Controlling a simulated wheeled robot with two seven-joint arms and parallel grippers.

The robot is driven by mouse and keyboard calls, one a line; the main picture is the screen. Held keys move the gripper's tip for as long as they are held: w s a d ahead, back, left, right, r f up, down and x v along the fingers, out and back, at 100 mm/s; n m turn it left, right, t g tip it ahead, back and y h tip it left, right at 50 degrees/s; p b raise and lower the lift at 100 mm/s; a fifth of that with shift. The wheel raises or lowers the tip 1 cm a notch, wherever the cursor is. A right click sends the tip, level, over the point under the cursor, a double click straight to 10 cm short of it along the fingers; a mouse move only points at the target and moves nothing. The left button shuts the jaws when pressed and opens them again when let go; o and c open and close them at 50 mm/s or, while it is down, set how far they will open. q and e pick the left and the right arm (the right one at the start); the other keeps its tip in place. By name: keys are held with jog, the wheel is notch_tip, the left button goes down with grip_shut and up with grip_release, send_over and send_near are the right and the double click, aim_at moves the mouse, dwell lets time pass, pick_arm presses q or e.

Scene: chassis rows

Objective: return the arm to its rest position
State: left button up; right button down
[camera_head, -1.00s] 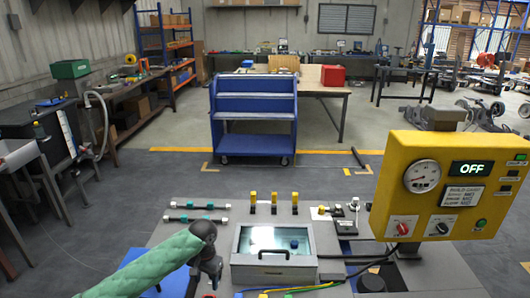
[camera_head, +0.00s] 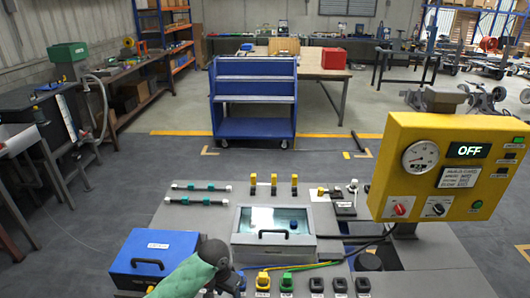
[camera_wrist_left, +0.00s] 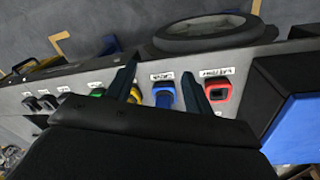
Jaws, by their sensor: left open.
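My left arm in its green sleeve (camera_head: 190,277) comes in at the bottom of the head view. My left gripper (camera_wrist_left: 160,84) is open in the left wrist view, with its two dark fingers spread apart. Between them in the picture is a blue connector (camera_wrist_left: 164,93); I cannot tell whether a finger touches it. A red connector (camera_wrist_left: 217,90) lies just right of the fingers, and yellow (camera_wrist_left: 97,92) and green (camera_wrist_left: 95,105) ones lie left. In the head view my wrist hides part of this row. My right gripper is not in view.
A blue box (camera_head: 155,258) with a black handle stands left of my arm. A glass-lidded case (camera_head: 273,232) is behind it on the grey bench (camera_head: 180,220). A yellow panel (camera_head: 449,170) reading OFF stands at the right. A blue cart (camera_head: 254,105) stands on the floor beyond.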

pick_arm(q)
jog(key=s+d+n+t+h, duration=0.1)
jog(key=s+t, duration=0.1)
jog(key=s, duration=1)
jog(key=s+a+r+n+t+y, duration=0.2)
jog(key=s+a+n, duration=0.1)
jog(key=s+a, duration=0.95)
jog(key=s+d+f+g, duration=0.1)
jog(key=s+d+f, duration=0.1)
jog(key=f, duration=1)
jog(key=s+d+f+g, duration=0.1)
jog(key=s+f, duration=0.1)
jog(key=f, duration=1)
jog(key=s+d+f, duration=0.2)
jog(key=f, duration=1)
jog(key=shift+d+f+g, duration=0.2)
jog(key=shift+d+g, duration=0.15)
jog(key=shift+g, duration=0.05)
